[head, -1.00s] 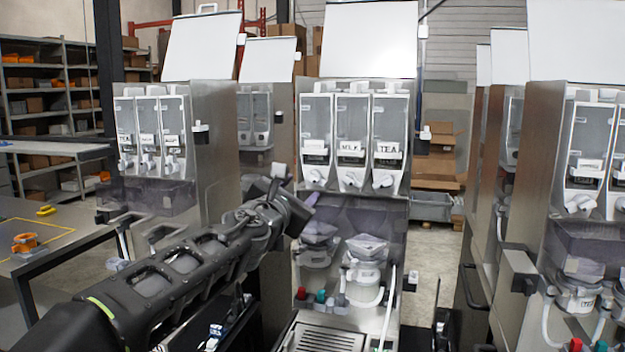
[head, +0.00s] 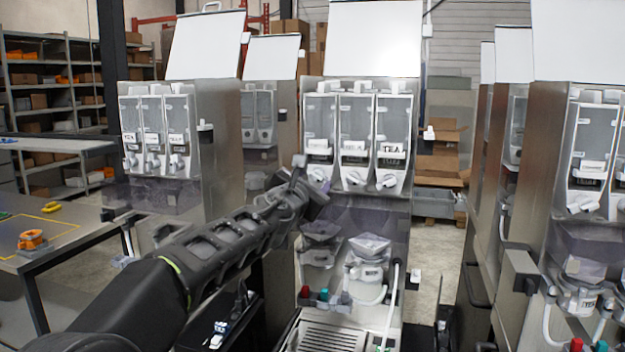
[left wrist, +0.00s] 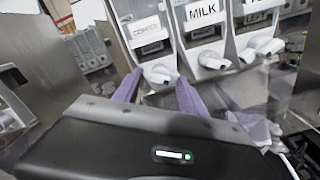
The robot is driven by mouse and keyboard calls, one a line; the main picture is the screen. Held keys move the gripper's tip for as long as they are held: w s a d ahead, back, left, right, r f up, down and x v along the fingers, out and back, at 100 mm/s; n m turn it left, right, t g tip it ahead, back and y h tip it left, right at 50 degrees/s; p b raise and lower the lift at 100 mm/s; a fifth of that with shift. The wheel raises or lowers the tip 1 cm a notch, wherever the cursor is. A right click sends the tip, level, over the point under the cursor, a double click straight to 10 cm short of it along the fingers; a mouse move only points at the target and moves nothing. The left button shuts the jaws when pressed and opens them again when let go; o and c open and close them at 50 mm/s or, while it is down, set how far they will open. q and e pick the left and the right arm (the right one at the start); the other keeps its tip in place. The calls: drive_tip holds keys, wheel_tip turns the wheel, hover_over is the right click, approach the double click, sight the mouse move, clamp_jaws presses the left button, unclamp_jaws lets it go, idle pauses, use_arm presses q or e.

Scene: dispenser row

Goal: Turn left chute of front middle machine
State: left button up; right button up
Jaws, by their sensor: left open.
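The front middle machine (head: 395,230) has three clear canisters side by side, each with a white chute below. Its left chute (head: 317,174) is partly covered by my left gripper in the head view. In the left wrist view the left chute (left wrist: 160,72) sits under a label that seems to read COFFEE. My left gripper (head: 311,180) is open just in front of and below that chute. Its purple fingertips (left wrist: 158,92) point at the chute, one to each side of it in the wrist picture; I cannot tell if they touch it. My right gripper is out of view.
The middle chute (left wrist: 212,60), under a MILK label, and the right chute (left wrist: 262,48) are close on the right. Below are clear funnels (head: 368,247) and a drip grille (head: 330,338). Other machines stand at left (head: 215,160) and right (head: 545,150).

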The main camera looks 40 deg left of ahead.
use_arm(q)
drive_tip(key=shift+c, duration=0.4)
clamp_jaws()
